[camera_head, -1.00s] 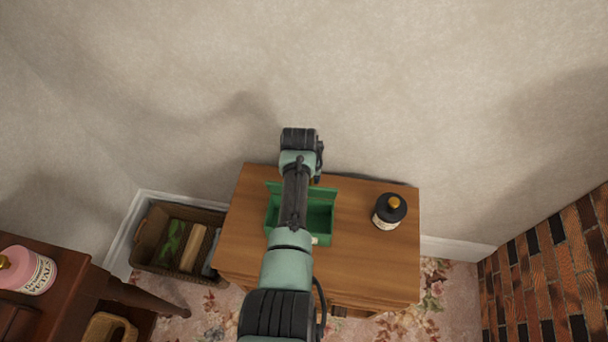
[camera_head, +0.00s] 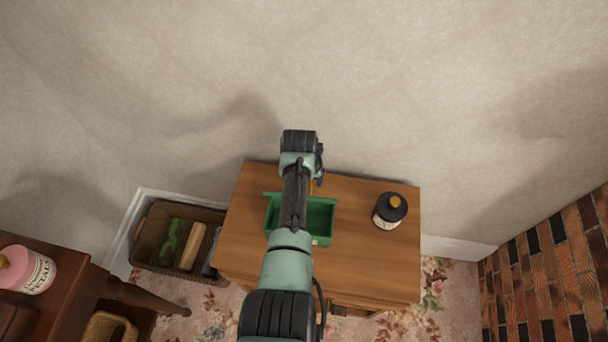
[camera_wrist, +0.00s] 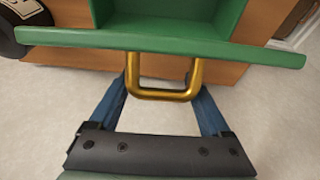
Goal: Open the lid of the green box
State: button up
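The green box (camera_head: 319,235) sits on the wooden cabinet with its dark inside showing. Its green lid (camera_head: 325,201) is raised along the back edge and shows nearly edge-on. In the wrist view the lid (camera_wrist: 160,45) crosses the picture as a narrow bar, with part of the box inside (camera_wrist: 165,12) beyond it. A gold handle (camera_wrist: 165,95) sticks out from the lid. My gripper (camera_wrist: 163,88) has its blue fingers spread, one on each side of the handle. Its fingertips are partly hidden, so contact is unclear.
The wooden cabinet (camera_head: 365,260) stands near the wall. A dark bottle (camera_head: 389,212) stands right of the box. A wicker basket (camera_head: 150,235) is on the floor at left. A dark table with a pink bottle (camera_head: 27,270) is at lower left. Brick (camera_head: 550,270) lies right.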

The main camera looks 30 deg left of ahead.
jog(key=p+v, duration=0.3)
jog(key=v, duration=1)
jog(key=shift+c, duration=0.2)
